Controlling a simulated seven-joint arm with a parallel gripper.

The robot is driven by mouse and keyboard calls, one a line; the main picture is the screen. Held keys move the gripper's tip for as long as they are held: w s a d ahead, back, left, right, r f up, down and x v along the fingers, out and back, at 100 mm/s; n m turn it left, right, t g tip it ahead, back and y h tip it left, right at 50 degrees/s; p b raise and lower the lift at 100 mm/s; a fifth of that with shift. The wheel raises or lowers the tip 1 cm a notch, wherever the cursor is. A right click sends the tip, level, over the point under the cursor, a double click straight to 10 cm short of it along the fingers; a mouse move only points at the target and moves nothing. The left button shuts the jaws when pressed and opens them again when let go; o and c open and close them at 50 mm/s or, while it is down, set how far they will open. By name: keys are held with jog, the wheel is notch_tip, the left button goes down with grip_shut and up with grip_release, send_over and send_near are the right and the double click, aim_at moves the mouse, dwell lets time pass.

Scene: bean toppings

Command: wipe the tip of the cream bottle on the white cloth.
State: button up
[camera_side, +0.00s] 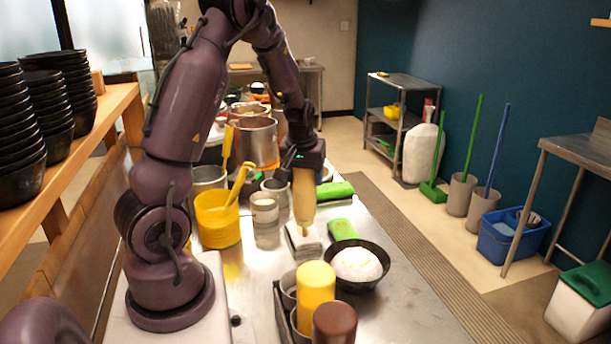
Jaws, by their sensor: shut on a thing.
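My gripper (303,160) points down and is shut on the cream bottle (304,196). The bottle is pale beige and held upside down, with its narrow tip lowest. The white cloth (303,244) lies folded on the steel table right under the tip. The tip is at or just above the cloth; I cannot tell if it touches.
Yellow (315,285) and brown (334,322) bottles stand in front. A yellow tub (217,222) and a small can (265,215) are at left. The table's right side is clear.

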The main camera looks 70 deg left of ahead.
jog(key=shift+a, duration=2.3)
jog(key=shift+d+f, duration=0.15)
jog(key=shift+d, duration=2.55)
jog(key=shift+c, duration=0.2)
jog(key=shift+r, duration=3.1)
